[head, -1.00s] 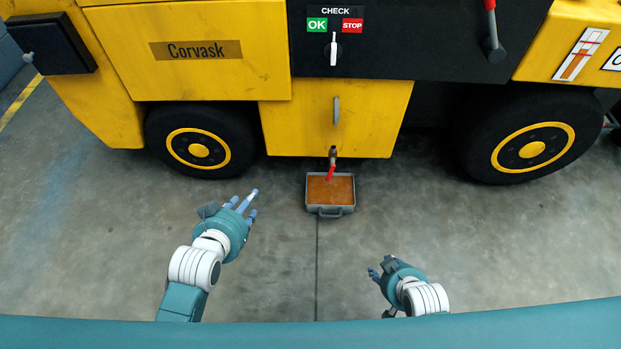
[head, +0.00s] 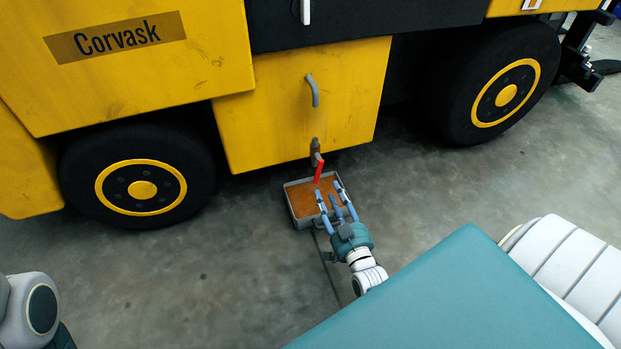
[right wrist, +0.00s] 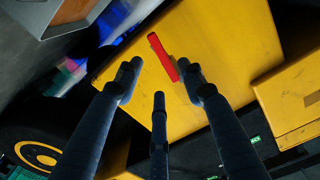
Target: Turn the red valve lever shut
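The red valve lever (head: 319,171) hangs from a dark valve (head: 315,149) under the yellow machine body and slants down over the tray. In the right wrist view the lever (right wrist: 162,56) shows as a red bar against a yellow panel, ahead of the fingertips and between the two outer fingers. My right gripper (head: 330,193) is open and empty, just on the near side of the lever and above the tray. Its spread fingers (right wrist: 160,76) appear apart from the lever; the exact gap is hard to tell. My left gripper is out of view.
A grey tray (head: 291,204) with orange-brown contents sits on the floor below the valve. A grey handle (head: 313,90) is on the yellow panel above. Black wheels (head: 142,219) stand left and right. The concrete floor around the tray is clear.

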